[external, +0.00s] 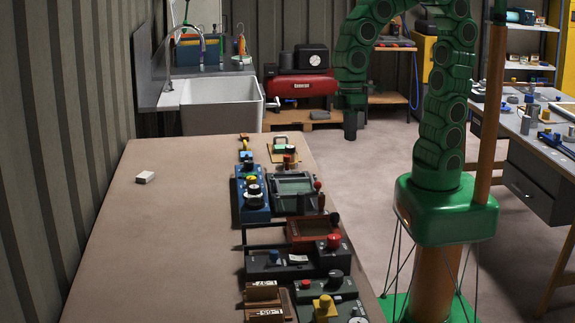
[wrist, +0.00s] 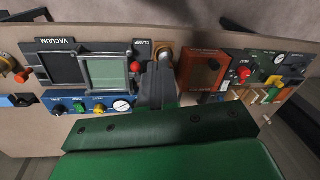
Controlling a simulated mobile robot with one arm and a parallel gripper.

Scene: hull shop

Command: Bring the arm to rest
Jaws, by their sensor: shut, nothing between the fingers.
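My gripper (external: 350,126) hangs at the end of my green segmented arm, which arches up and over and points down. In the external view it appears beyond the far right end of the long bench (external: 150,225), with floor behind it. In the wrist view my dark gripper fingers (wrist: 157,85) are together with nothing between them.
Along the bench's right side stand a blue panel (external: 253,198), a red-knobbed unit (external: 315,232) and several other control boxes. A small white block (external: 145,177) lies on the bare left part. A sink (external: 222,103) and red compressor (external: 303,86) stand behind. Another workbench (external: 535,130) is at right.

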